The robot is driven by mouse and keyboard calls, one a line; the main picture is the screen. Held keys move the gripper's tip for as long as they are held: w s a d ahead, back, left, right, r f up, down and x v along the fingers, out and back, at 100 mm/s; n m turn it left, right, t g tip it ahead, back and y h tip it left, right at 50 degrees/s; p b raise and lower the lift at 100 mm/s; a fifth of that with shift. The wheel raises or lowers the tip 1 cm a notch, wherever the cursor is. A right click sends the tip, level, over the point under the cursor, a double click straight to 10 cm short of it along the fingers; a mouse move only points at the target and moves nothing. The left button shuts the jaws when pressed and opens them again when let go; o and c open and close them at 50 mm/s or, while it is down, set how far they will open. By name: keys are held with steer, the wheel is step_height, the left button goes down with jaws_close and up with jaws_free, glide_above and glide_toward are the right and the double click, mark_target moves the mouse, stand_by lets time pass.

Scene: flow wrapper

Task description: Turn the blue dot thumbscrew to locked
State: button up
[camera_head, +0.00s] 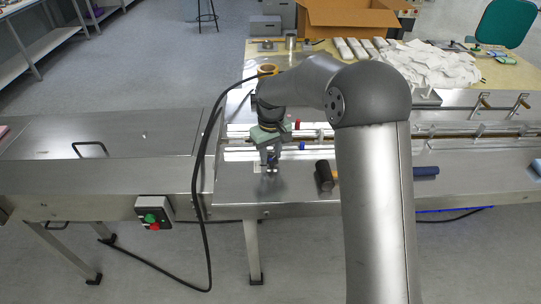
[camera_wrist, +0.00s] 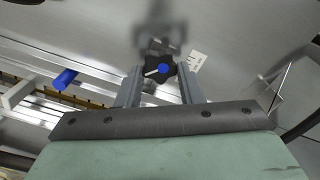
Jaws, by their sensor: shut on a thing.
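The blue dot thumbscrew (camera_wrist: 159,69) is a black lobed knob with a blue dot and a white pointer line in the wrist view. It sits between the tips of my gripper (camera_wrist: 160,84), whose two grey fingers are shut on its sides. A small white label (camera_wrist: 195,60) lies to the right of the knob; its print is too small to read. In the head view my gripper (camera_head: 271,168) points down at the steel machine deck, and the knob there is mostly hidden by the fingers.
A blue cylinder (camera_wrist: 65,79) stands left of my gripper in the wrist view, near the bright rails. A control box (camera_head: 153,212) with green and red buttons hangs at the front.

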mark_target(272, 157)
steer(key=m, duration=0.3)
steer(key=shift+m+b, duration=0.3)
steer(key=shift+b, duration=0.05)
steer(key=shift+d+m, duration=0.15)
steer(key=shift+m, duration=1.75)
steer(key=o, duration=1)
steer(key=shift+r, duration=0.1)
step_height(272, 157, up, 17)
